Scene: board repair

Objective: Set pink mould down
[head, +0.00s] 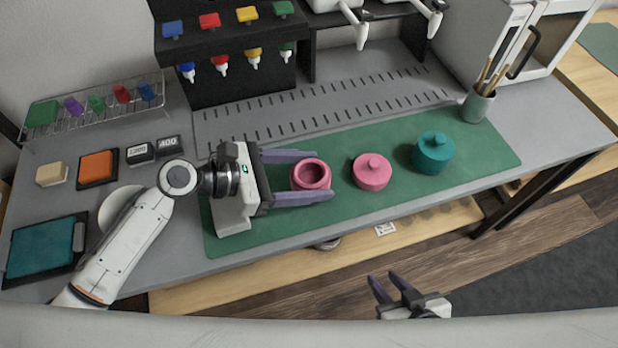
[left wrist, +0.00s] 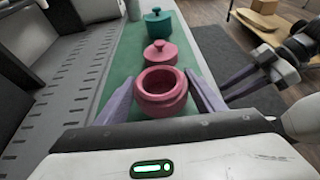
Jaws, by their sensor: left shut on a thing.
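The pink mould (head: 311,175) is a round, open-topped pot. My left gripper (head: 325,174) has its two fingers on either side of it and is shut on it, low over the green mat (head: 250,219). In the left wrist view the pink mould (left wrist: 161,91) sits upright between the fingertips of the left gripper (left wrist: 160,85). I cannot tell whether its base touches the mat. A pink lid with a knob (head: 371,172) lies on the mat just to the right, apart from the pot. My right gripper (head: 390,287) is open and empty, in front of the table.
A teal lidded pot (head: 433,153) and a cup of brushes (head: 477,104) stand to the right. A slotted grey panel (head: 320,101) and a black dispenser rack (head: 228,45) are behind. Sanding blocks and a teal pad (head: 40,249) lie left. The mat's front strip is clear.

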